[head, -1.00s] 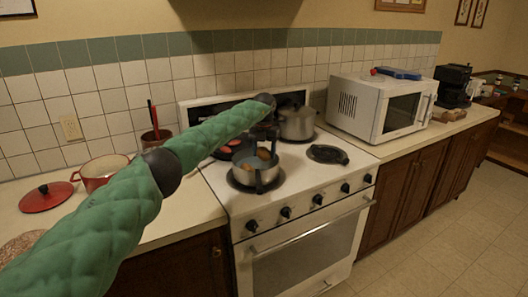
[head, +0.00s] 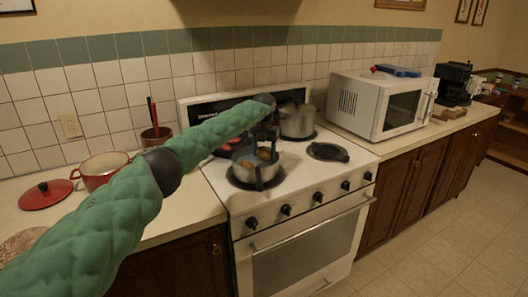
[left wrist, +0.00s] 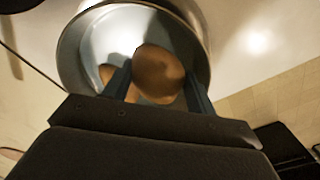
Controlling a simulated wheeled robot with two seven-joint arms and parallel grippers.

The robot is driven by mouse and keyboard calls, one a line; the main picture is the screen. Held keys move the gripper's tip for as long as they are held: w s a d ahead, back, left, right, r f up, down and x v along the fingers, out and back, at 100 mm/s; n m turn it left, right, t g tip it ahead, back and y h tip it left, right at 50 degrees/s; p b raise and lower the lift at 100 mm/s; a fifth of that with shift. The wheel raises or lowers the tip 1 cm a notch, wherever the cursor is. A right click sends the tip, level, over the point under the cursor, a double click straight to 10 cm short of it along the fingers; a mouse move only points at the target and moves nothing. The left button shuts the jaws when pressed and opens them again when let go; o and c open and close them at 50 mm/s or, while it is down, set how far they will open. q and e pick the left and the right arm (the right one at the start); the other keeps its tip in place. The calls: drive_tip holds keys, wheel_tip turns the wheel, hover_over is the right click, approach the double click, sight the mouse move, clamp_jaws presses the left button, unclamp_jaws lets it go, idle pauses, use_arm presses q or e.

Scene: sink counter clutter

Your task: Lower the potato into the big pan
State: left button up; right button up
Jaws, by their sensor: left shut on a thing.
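The big pan (head: 243,178) is a silver metal pan on the front left burner of the stove. My left gripper (head: 266,160) points down into the pan's opening and is shut on a brown potato (head: 264,153). In the left wrist view the potato (left wrist: 158,70) sits between the two dark fingers, over the inside of the pan (left wrist: 82,55). A second brown, rounded thing (left wrist: 106,74) lies in the pan to the left, partly hidden by a finger. I cannot tell whether the held potato touches the pan's bottom. My right gripper is not in view.
A lidded pot (head: 298,122) stands on the back right burner. A red pot (head: 103,170) and red lid (head: 46,194) are on the left counter. A white microwave (head: 380,106) stands to the right.

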use_arm(q)
drive_tip(key=shift+f+b, duration=0.75)
drive_tip(key=shift+f, duration=0.95)
idle(1.1)
idle(0.5)
drive_tip(key=o, duration=1.1)
drive_tip(key=shift+o, duration=0.2)
